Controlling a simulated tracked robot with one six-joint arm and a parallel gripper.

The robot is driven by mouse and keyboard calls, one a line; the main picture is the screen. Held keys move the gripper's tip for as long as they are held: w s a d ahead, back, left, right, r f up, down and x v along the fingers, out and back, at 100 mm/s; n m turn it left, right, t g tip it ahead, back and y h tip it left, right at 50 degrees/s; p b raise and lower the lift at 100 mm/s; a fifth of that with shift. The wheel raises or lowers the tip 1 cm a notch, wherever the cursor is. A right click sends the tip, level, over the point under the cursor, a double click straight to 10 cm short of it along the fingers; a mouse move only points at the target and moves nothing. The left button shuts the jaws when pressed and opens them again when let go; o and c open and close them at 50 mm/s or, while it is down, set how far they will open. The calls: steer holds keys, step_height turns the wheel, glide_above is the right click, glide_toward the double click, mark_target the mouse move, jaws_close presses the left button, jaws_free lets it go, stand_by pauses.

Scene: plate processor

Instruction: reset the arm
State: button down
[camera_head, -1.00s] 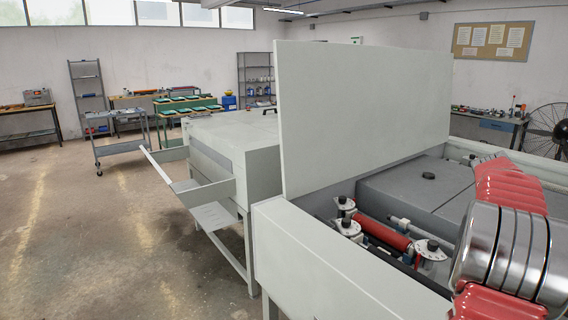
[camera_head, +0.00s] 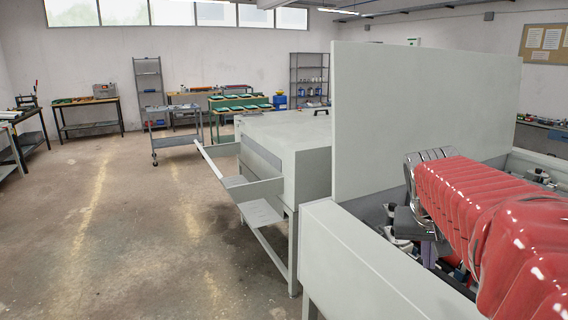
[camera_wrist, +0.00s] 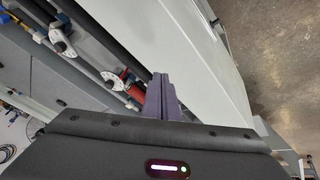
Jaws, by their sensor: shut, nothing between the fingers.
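My arm stretches in from the right of the head view, over the open plate processor (camera_head: 365,258). My gripper (camera_head: 428,258) is partly hidden by my arm there; its purple fingers hang down over the machine's open inside. In the wrist view my gripper (camera_wrist: 161,85) has its fingers together with nothing between them. The processor's pale side wall (camera_wrist: 180,50) and its rollers and round fittings (camera_wrist: 113,78) lie beyond the fingertips.
The raised pale lid (camera_head: 420,100) stands upright behind my gripper. A second pale machine (camera_head: 285,155) with a sloping tray stands to its left. A grey trolley (camera_head: 180,135) and benches stand at the back. The concrete floor (camera_head: 120,230) on the left is clear.

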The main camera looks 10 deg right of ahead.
steer(key=s+a+f+n+t+y, duration=0.1)
steer(key=s+a+f+n, duration=0.1)
steer(key=a, duration=0.7)
steer(key=s+a+f+n+t+y, duration=0.1)
steer(key=s+a+f+n+y, duration=0.1)
steer(key=s+a, duration=0.3)
steer(key=s+a+f+n+t+y, duration=0.1)
steer(key=s+a+f+n, duration=0.2)
steer(key=a, duration=1)
steer(key=shift+s+f+y, duration=0.25)
steer(key=shift+s+y, duration=0.05)
steer(key=shift+s, duration=0.1)
